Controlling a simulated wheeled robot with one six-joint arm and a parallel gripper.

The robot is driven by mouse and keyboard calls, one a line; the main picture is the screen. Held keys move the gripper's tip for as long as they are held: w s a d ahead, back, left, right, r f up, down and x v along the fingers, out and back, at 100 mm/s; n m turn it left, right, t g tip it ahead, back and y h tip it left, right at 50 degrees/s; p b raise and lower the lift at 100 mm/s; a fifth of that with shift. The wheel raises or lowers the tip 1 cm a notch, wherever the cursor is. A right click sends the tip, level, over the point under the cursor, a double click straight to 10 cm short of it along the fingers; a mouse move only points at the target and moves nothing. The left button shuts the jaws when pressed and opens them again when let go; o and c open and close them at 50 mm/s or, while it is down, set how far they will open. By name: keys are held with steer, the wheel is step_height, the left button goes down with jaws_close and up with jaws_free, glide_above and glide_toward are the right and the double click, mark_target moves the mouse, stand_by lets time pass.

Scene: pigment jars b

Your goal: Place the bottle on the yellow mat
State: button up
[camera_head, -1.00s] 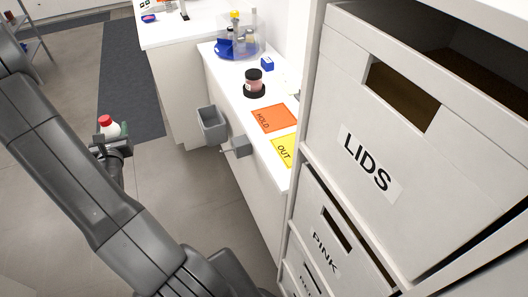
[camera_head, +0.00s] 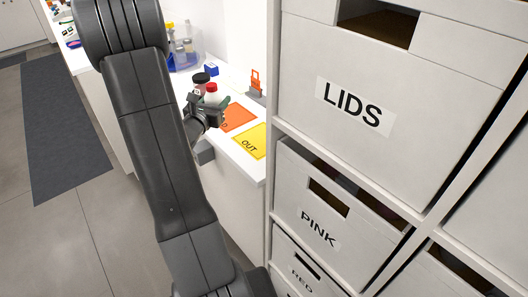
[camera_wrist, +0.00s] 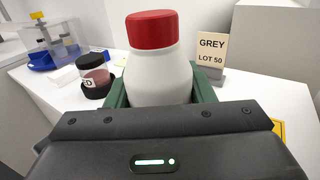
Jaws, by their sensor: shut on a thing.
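The bottle (camera_wrist: 153,70) is white with a red cap and stands upright between the green fingers of my gripper (camera_wrist: 160,97) in the wrist view. In the head view the bottle (camera_head: 211,93) is partly hidden by my gripper (camera_head: 212,103), which is shut on it near the orange mat. The yellow mat (camera_head: 255,146), marked OUT, lies on the white counter near its front end, to the right of and below my gripper in the picture. A small yellow corner of the mat (camera_wrist: 279,129) shows at the right in the wrist view. The mat's visible part is bare.
The orange mat (camera_head: 241,117) lies beside the yellow one. A dark-lidded jar (camera_head: 200,80) stands behind my gripper. A card reading GREY LOT 50 (camera_wrist: 211,50) stands on the counter. Shelves with a LIDS box (camera_head: 390,90) rise at the right.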

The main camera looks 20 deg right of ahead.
steer(key=s+d+m+g+h+b, duration=0.2)
steer(key=d+b, duration=0.3)
steer(key=d, duration=0.2)
steer(key=s+d+m+g+h+b, duration=0.2)
steer(key=s+d+g+b, duration=0.15)
steer(key=d, duration=0.35)
steer(key=shift+t, duration=0.35)
steer(key=f, duration=0.3)
steer(key=f+b, duration=0.1)
steer(key=f, duration=0.2)
steer(key=w+f, duration=0.1)
steer(key=f, duration=0.2)
steer(key=shift+f, duration=0.2)
steer(key=shift+f+b, duration=0.2)
steer(key=shift+b, duration=0.35)
steer(key=o, duration=1.1)
steer(key=shift+s+r, duration=0.1)
steer(key=shift+r+p, duration=0.1)
steer(key=shift+p, duration=0.2)
steer(key=b+v, duration=0.1)
steer(key=v, duration=1.1)
steer(key=shift+b, duration=0.4)
